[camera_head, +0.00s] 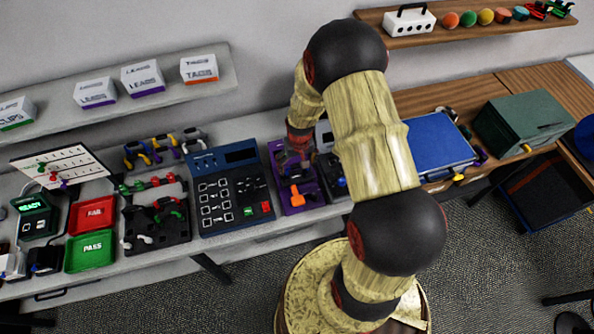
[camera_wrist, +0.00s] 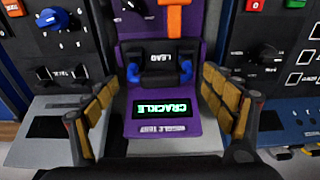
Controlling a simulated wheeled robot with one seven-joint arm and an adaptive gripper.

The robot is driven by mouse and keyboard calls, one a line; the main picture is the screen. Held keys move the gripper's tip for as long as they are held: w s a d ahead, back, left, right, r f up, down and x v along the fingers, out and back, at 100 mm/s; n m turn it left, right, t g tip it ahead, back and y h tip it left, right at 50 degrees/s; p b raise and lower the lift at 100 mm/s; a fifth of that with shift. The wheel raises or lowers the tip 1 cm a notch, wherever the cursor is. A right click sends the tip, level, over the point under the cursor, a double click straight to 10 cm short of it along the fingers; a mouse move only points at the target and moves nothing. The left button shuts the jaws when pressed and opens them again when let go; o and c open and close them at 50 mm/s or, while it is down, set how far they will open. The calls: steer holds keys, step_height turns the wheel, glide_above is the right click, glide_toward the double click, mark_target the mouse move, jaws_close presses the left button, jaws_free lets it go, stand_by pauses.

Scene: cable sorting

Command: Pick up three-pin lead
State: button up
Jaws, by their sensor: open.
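My gripper (camera_wrist: 162,98) is open, its two fingers spread either side of a purple tester (camera_wrist: 193,122) in the wrist view. The tester has a lit "CRACKLE" screen and a black part marked "LEAD" (camera_wrist: 158,60) with a blue end on each side. Nothing shows between the fingertips other than the tester below; I cannot tell how far below it is. In the head view, my gripper (camera_head: 299,138) is over the back of the purple tester (camera_head: 297,207). I cannot tell which of the cables is the three-pin lead; no pins are readable.
A dark blue keypad panel (camera_head: 228,213) stands left of the tester. Further left are a black tray (camera_head: 157,240) with leads, a red FAIL tray (camera_head: 91,214) and a green PASS tray (camera_head: 90,251). A blue case (camera_head: 437,144) lies right of my arm. Shelves run behind.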

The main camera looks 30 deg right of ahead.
steer(key=shift+f, duration=0.5)
steer(key=shift+c, duration=0.6)
steer(key=c, duration=1.3)
step_height(320, 180, up, 10)
steer(key=shift+f+b, duration=0.1)
steer(key=shift+b, duration=0.2)
steer(key=shift+r+p, duration=0.75)
steer(key=shift+r, duration=0.9)
